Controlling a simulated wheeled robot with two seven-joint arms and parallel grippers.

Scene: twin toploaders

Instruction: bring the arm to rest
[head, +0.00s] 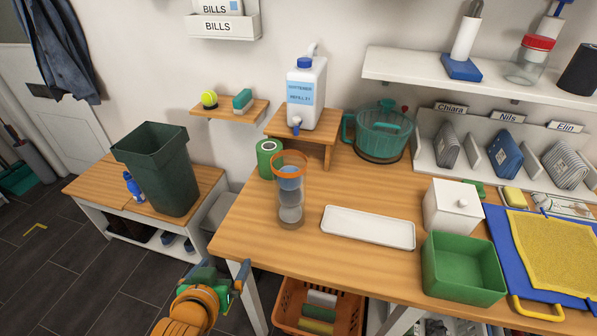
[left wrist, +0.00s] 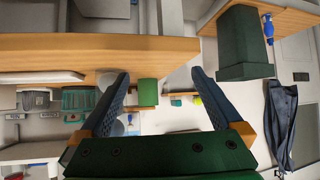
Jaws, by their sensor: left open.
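My left gripper (head: 220,268) is at the lower left of the head view, in front of the wooden table's near left corner. It is apart from the table and everything on it. In the left wrist view its two dark fingers (left wrist: 159,76) stand wide apart with nothing held between them. The orange end of my left arm shows below it in the head view. My right gripper is in neither view.
The table (head: 260,232) carries an orange-rimmed clear container (head: 290,208), a white tray (head: 366,228) and a green bin (head: 464,270). An orange crate (head: 288,308) is under it. A dark green bin (head: 165,172) stands on a low bench. Floor (head: 85,265) left of my gripper is clear.

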